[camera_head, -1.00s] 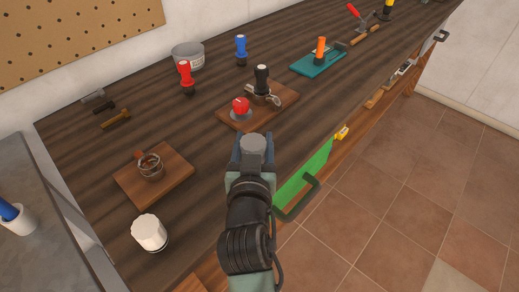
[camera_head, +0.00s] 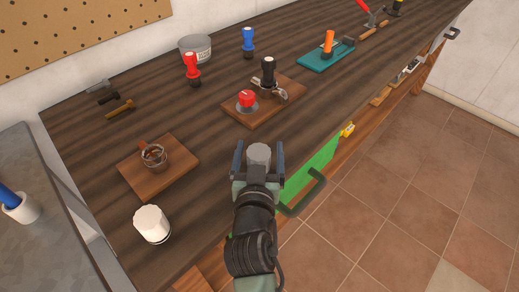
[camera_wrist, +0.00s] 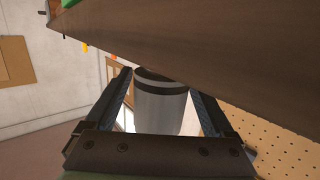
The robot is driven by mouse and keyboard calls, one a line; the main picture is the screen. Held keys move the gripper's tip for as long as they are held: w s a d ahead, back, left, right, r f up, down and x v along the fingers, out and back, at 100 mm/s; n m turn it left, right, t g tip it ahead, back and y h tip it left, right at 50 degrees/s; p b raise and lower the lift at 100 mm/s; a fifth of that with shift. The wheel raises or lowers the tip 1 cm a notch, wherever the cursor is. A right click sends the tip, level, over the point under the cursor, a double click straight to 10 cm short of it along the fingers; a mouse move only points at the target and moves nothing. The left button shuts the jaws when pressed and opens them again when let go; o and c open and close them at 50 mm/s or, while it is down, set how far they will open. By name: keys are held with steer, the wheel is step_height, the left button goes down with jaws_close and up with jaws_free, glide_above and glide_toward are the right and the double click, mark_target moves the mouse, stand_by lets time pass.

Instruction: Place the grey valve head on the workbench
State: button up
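The grey valve head (camera_head: 259,153) is a short grey cylinder at the front part of the workbench (camera_head: 110,140). In the wrist view, the valve head (camera_wrist: 158,108) has a dark band near its far end, and that end meets the brown bench surface. My gripper (camera_head: 259,146) is open around it, one finger on each side. Gaps show between the valve head and both fingers (camera_wrist: 160,85) in the wrist view. My gripper hides its lower part in the head view.
A wooden board (camera_head: 262,112) with a red knob (camera_head: 247,98) and a black-handled tool (camera_head: 268,72) lies just behind. Another board (camera_head: 135,178) and a white cylinder (camera_head: 152,224) are to the left.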

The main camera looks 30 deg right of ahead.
steer(key=shift+r, duration=0.25)
steer(key=shift+s+a+f, duration=0.1)
steer(key=shift+s+a, duration=0.1)
steer(key=shift+s, duration=0.1)
steer(key=v, duration=1.1)
steer(key=shift+b, duration=0.35)
steer(key=shift+s+a, duration=0.1)
